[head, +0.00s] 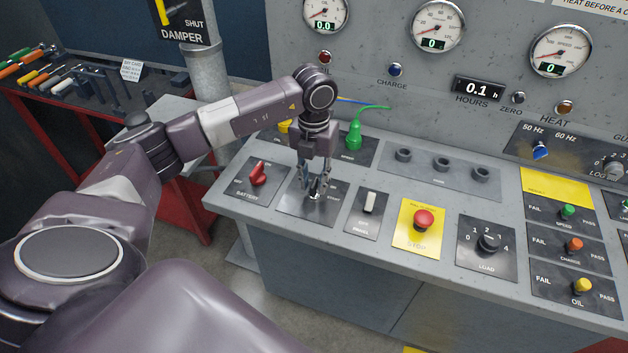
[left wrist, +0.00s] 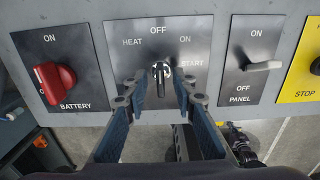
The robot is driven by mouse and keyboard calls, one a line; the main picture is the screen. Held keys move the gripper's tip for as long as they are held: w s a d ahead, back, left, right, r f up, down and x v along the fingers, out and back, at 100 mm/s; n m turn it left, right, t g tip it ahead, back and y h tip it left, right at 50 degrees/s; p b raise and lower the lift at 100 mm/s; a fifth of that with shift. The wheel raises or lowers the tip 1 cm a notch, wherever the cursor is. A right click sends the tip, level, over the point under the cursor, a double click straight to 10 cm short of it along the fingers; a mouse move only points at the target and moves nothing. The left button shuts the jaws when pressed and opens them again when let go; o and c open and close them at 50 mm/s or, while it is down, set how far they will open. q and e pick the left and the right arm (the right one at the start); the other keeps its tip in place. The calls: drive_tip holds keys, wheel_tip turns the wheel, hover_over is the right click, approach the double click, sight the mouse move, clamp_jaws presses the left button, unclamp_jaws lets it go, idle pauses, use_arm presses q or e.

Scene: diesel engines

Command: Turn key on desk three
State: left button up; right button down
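The key (left wrist: 160,73) is a small silver-and-dark piece in the switch plate, which is marked HEAT, OFF, ON and START. In the left wrist view it stands roughly upright in line with OFF. In the head view the key (head: 315,190) is partly hidden by my gripper. My left gripper (head: 314,186) points down at the plate from above. Its fingertips (left wrist: 159,80) are open, one on each side of the key, with a visible gap to it. My right gripper is in neither view.
The red BATTERY switch (head: 258,174) is left of the key plate. The white PANEL switch (head: 370,203) and the red STOP button (head: 423,220) are to its right. A green plug (head: 354,136) with a cable stands behind. A tool bench (head: 80,100) is at the left.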

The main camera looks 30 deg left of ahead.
sight(314, 182)
use_arm(q)
wheel_tip(314, 182, up, 12)
idle(0.6)
idle(0.5)
